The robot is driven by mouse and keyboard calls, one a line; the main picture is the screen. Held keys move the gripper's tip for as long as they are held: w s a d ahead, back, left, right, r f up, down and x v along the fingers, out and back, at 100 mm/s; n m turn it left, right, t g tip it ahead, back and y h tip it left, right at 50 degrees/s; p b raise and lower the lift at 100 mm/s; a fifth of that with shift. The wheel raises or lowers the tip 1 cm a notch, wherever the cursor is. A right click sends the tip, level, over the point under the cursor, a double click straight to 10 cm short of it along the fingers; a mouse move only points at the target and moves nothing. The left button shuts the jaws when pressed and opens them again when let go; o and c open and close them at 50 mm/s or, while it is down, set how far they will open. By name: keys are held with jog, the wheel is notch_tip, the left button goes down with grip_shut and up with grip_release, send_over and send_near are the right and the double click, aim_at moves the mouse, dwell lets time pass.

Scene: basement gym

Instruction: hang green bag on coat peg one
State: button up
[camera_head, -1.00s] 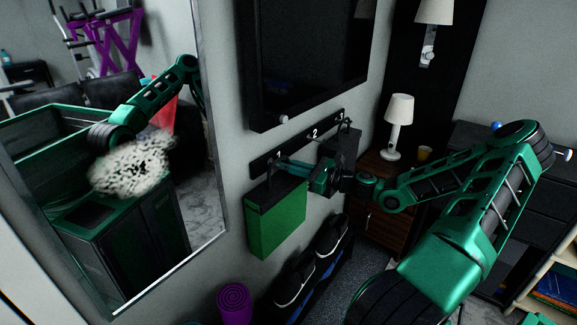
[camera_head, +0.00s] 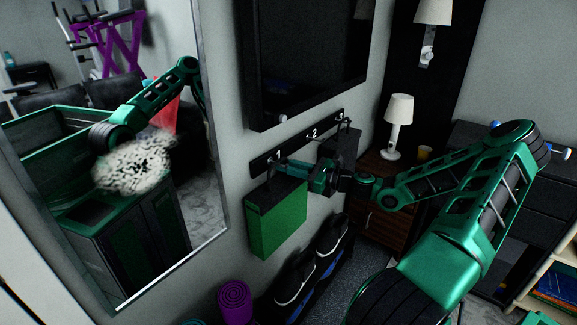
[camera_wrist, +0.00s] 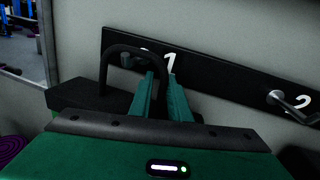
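The green bag (camera_head: 277,226), box-shaped with a dark top, hangs against the wall below the left end of the black peg rail (camera_head: 262,163). In the wrist view its black arched handle (camera_wrist: 108,66) rises around the knob of coat peg one (camera_wrist: 128,60), beside the number 1. Whether the handle bears on the peg I cannot tell. My gripper (camera_head: 279,163) reaches in from the right; its two green fingers (camera_wrist: 161,80) are close together on the handle's right side. The finger bodies hide part of the handle and bag top.
Peg two (camera_wrist: 285,100) is bare. A dark bag (camera_head: 343,143) hangs at the rail's right end. A mirror (camera_head: 215,180) stands left, a screen (camera_head: 310,60) above. Shoes (camera_head: 293,282) on a rack and a purple rolled mat (camera_head: 234,300) are below.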

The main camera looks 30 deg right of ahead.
jog(key=shift+w+d+f, duration=0.15)
jog(key=shift+d+f, duration=0.1)
jog(key=shift+d, duration=0.05)
jog(key=shift+d+h, duration=0.15)
jog(key=shift+h, duration=0.15)
jog(key=shift+s+d+f, duration=0.5)
jog(key=shift+s+d, duration=0.05)
jog(key=a+r+v, duration=0.1)
jog(key=v, duration=0.8)
jog(key=shift+s, duration=0.3)
